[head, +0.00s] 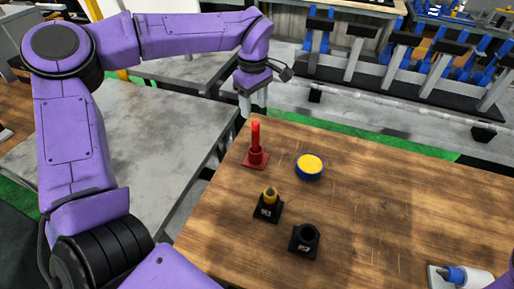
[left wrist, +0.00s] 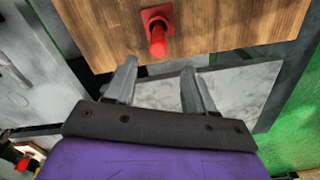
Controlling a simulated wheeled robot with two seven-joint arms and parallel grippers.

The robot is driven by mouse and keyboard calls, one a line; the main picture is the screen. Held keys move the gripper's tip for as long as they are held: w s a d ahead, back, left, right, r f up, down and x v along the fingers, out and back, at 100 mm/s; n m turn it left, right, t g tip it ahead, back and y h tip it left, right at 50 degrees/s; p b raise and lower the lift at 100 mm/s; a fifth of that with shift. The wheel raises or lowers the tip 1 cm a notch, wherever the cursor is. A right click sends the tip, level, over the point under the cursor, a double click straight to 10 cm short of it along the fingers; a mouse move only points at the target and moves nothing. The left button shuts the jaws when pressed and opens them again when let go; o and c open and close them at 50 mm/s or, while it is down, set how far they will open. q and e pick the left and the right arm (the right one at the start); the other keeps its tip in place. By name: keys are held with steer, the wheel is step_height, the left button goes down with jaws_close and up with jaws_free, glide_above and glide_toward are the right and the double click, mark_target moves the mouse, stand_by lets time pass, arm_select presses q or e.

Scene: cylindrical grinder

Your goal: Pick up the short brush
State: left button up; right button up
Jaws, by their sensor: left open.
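A red upright rod (head: 256,134) stands in a red square-based holder (head: 257,160) near the table's far left corner. A short yellow-topped piece (head: 270,194) stands in a black holder (head: 267,212) nearer to me. I cannot tell for sure which is the short brush. My left gripper (head: 252,107) points down just behind the red rod, beyond the table edge. In the left wrist view my left gripper (left wrist: 159,68) is open and empty, with the red rod (left wrist: 157,42) ahead of its fingertips and apart from them. My right gripper is not in view.
On the wooden table (head: 380,200) are a yellow-topped blue round tin (head: 309,167) and a black holder (head: 304,243) that looks empty. A white and blue object (head: 466,278) lies at the lower right. A grey metal surface (head: 130,130) is left of the table.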

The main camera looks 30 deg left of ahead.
mark_target(257, 135)
arm_select(q)
steer(key=shift+w+f, duration=0.1)
steer(key=shift+f, duration=0.65)
steer(key=f+p, duration=0.1)
steer(key=f, duration=0.5)
steer(key=d+f+p, duration=0.1)
steer(key=f, duration=0.3)
steer(key=shift+p, duration=0.3)
steer(key=shift+a+f, duration=0.1)
steer(key=shift+f, duration=0.05)
jaws_close()
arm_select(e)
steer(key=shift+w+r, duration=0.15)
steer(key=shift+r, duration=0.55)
